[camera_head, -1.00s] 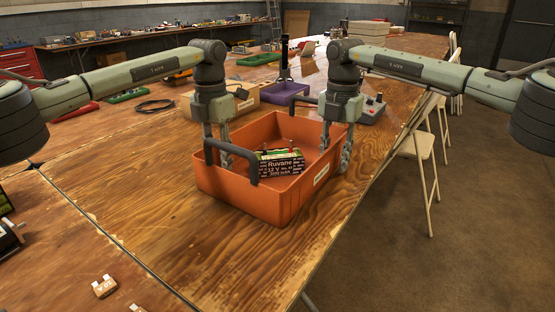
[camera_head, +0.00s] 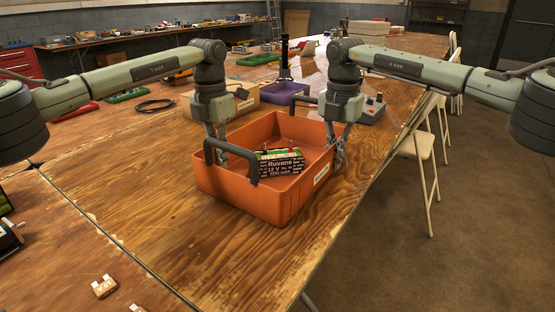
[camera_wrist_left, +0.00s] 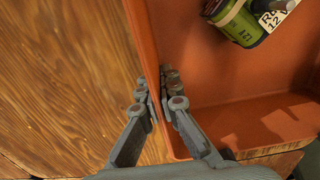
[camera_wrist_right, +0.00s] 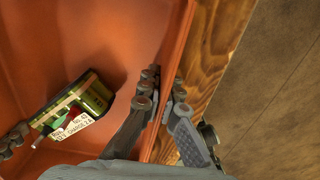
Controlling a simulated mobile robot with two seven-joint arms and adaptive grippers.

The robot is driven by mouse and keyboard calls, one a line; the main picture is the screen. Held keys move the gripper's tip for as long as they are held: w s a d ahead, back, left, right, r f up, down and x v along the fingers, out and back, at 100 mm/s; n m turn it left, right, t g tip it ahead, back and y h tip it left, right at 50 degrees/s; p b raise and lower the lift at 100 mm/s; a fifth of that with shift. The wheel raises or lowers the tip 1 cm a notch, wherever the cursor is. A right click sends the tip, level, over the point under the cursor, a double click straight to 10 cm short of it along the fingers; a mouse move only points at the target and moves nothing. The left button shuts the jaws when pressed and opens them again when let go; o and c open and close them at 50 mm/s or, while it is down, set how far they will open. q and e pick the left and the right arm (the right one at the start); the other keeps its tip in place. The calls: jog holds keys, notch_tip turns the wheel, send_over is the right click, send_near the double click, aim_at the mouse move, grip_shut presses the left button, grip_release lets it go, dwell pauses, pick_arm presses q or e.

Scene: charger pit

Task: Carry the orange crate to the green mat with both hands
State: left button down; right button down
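The orange crate (camera_head: 248,205) rests on the wooden table in the head view, with a dark handle at its near left end and a battery pack (camera_head: 281,162) inside. My left gripper (camera_head: 220,160) has its fingers on both sides of the crate's left wall, pinching it. The left wrist view shows this wall between the fingertips (camera_wrist_left: 162,90). My right gripper (camera_head: 337,160) pinches the opposite right wall. The right wrist view shows its fingertips (camera_wrist_right: 164,85) on either side of that wall.
A cardboard box (camera_head: 238,102), a purple bin (camera_head: 287,92) and a grey control box (camera_head: 371,109) stand behind the crate. A black cable coil (camera_head: 155,106) lies to the left. The table in front is mostly clear; small blocks (camera_head: 104,286) lie near left. Chairs (camera_head: 418,146) stand right.

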pick_arm(q)
jog(key=shift+r, duration=0.15)
pick_arm(e)
jog(key=shift+r, duration=0.2)
